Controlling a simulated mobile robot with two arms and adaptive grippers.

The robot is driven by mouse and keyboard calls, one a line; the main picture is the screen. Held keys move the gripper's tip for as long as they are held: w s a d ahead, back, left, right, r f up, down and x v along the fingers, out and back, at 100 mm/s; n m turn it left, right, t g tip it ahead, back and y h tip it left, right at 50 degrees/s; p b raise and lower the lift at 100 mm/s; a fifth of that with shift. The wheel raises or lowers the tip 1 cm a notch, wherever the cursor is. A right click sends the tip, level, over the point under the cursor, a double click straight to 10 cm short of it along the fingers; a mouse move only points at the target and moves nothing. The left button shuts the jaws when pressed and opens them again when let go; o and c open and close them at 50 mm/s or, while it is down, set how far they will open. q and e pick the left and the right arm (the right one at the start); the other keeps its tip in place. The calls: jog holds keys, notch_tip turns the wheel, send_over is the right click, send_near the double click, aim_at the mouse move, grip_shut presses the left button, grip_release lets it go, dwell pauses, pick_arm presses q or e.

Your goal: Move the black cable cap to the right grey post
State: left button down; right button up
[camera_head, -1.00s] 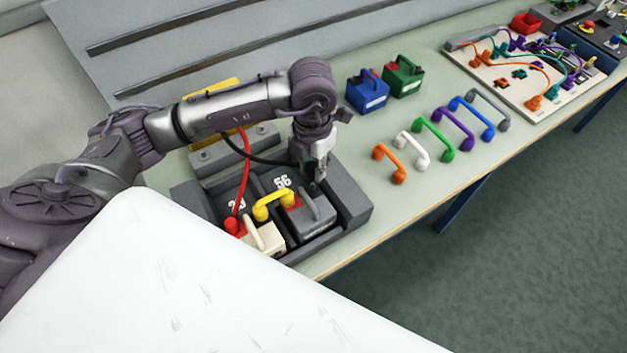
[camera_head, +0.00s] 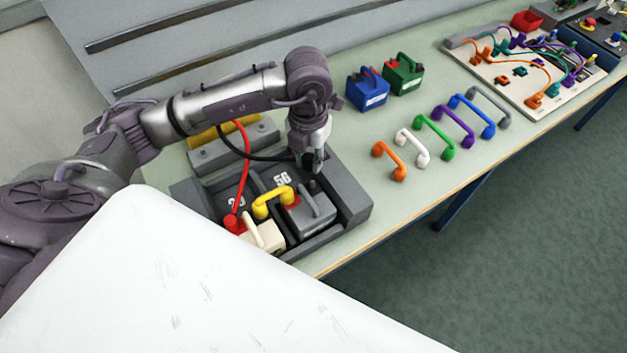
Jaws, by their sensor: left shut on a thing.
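My left gripper (camera_head: 311,165) points down over the back of the grey battery (camera_head: 318,216), which sits in the dark tray (camera_head: 352,197). It is shut on the black cable cap, which is mostly hidden between the fingers. The black cable (camera_head: 262,159) runs from the grey block behind to the fingers. A small dark stub (camera_head: 312,186), probably the right grey post, shows just below the fingertips; I cannot tell whether the cap touches it. My right gripper is not in view.
A yellow link (camera_head: 272,199) joins the grey battery and the cream battery (camera_head: 266,235). A red cap (camera_head: 234,223) with a red cable is on the cream one. Blue (camera_head: 367,90) and green (camera_head: 403,76) batteries and several coloured links stand to the right. Bare table lies between.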

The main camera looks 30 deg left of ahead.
pick_arm(q)
jog(key=w+a+b, duration=0.4)
jog(key=w+a, duration=0.2)
jog(key=a, duration=0.5)
jog(key=b, duration=0.2)
send_over(261, 123)
jog(key=shift+s, duration=0.1)
jog(key=shift+f, duration=0.1)
jog(key=shift+f+b, duration=1.85)
jog(key=shift+f, duration=1.65)
